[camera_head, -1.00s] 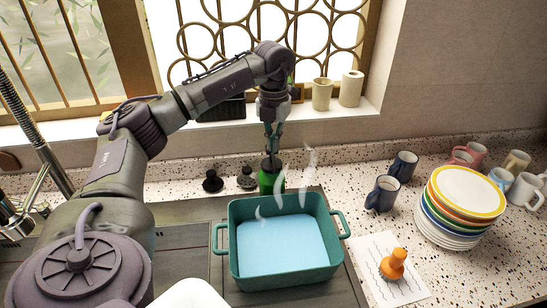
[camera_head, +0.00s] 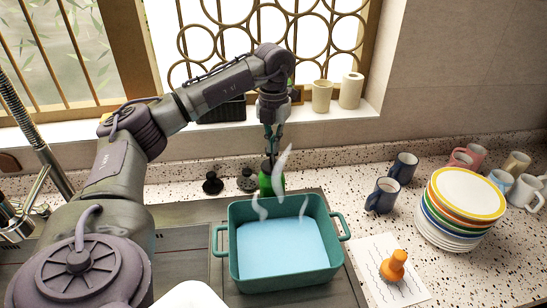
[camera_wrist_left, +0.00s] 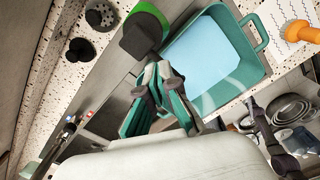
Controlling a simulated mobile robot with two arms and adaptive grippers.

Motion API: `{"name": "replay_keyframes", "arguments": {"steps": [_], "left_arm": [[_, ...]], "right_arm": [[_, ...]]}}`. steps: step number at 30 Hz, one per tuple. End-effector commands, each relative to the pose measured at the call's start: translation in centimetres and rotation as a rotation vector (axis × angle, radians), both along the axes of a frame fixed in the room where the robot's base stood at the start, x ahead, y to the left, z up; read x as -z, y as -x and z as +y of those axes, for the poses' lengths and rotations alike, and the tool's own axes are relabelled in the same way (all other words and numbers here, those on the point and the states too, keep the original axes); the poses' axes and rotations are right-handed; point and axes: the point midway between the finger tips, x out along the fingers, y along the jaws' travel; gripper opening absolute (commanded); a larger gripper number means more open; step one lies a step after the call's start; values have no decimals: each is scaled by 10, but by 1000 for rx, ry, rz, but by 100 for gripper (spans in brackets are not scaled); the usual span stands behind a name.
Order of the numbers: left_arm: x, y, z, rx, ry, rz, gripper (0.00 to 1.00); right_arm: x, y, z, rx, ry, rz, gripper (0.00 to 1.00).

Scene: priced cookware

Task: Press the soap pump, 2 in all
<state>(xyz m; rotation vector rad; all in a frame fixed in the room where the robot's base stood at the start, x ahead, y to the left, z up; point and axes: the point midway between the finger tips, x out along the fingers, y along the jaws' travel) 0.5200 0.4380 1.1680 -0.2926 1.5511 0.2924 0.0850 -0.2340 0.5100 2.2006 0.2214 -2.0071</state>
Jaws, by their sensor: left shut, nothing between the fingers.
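The soap pump is a green bottle (camera_head: 265,184) with a black top, standing just behind the teal basin. In the left wrist view its black head (camera_wrist_left: 140,37) hides most of the green body. My left gripper (camera_head: 271,151) points down directly above the pump, its fingers together and empty. Its fingertips (camera_wrist_left: 158,72) show close to the black head in the left wrist view. I cannot tell whether they touch it. My right gripper is not in view.
A teal basin (camera_head: 233,240) of blue water steams in front of the pump. Two black knobs (camera_head: 212,184) stand to its left. Mugs (camera_head: 383,194), stacked plates (camera_head: 462,190) and an orange stamp-like object (camera_head: 395,266) on paper are to the right.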

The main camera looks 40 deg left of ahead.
Motion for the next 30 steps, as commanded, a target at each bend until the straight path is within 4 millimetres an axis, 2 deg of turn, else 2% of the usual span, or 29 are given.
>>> {"name": "replay_keyframes", "arguments": {"steps": [8, 30], "left_arm": [[4, 0, 0, 0, 0, 0, 0], [45, 0, 0, 0, 0, 0, 0]], "right_arm": [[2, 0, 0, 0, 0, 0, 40], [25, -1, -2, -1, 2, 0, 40]]}}
